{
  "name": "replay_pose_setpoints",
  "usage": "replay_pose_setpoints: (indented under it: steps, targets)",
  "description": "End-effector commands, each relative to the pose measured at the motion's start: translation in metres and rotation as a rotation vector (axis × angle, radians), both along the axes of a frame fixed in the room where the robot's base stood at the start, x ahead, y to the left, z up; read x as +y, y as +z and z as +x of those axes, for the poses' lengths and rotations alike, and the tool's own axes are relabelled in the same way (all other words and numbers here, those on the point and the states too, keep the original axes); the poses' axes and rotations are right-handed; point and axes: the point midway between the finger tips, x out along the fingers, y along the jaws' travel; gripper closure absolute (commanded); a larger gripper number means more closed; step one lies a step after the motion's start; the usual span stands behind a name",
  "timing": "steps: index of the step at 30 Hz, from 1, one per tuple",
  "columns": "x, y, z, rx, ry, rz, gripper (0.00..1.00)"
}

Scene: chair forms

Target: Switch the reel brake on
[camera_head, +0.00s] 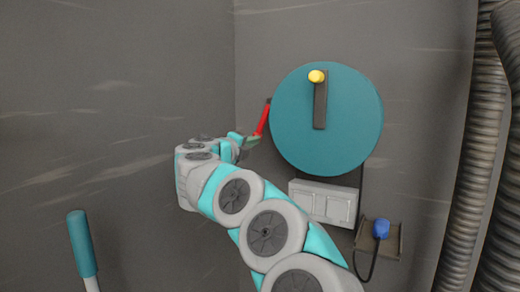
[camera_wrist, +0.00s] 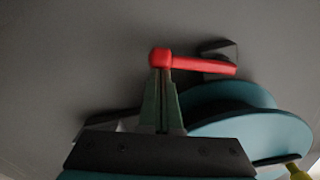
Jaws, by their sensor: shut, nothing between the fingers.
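A red lever (camera_head: 263,119), which looks like the reel brake, sticks out at the left edge of the teal reel (camera_head: 345,140). In the wrist view the red lever (camera_wrist: 205,66) runs sideways from a dark mount (camera_wrist: 220,48) to a rounded end at the left. My gripper (camera_head: 253,139) is shut with nothing held. In the wrist view its fingertips (camera_wrist: 162,75) are right at the lever's rounded end; I cannot tell whether they touch it. The reel (camera_wrist: 255,132) lies to the right of the fingers there.
A dark crank (camera_head: 320,108) with a yellow knob (camera_head: 316,76) is on the reel's face. Below are a white switch box (camera_head: 325,203) and a blue plug (camera_head: 380,228) on a bracket. Ribbed hoses (camera_head: 478,150) hang at right. A teal-handled lever (camera_head: 81,245) stands at lower left.

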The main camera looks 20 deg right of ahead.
Motion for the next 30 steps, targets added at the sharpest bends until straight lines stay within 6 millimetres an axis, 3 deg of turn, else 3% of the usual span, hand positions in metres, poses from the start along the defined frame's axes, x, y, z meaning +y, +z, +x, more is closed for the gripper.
replay_pose_setpoints:
  steps: [16,30]
  targets:
    - [0.024,0.021,0.032,-0.365,0.000,0.285,1.00]
    - [0.025,0.019,0.027,-0.366,-0.002,0.288,1.00]
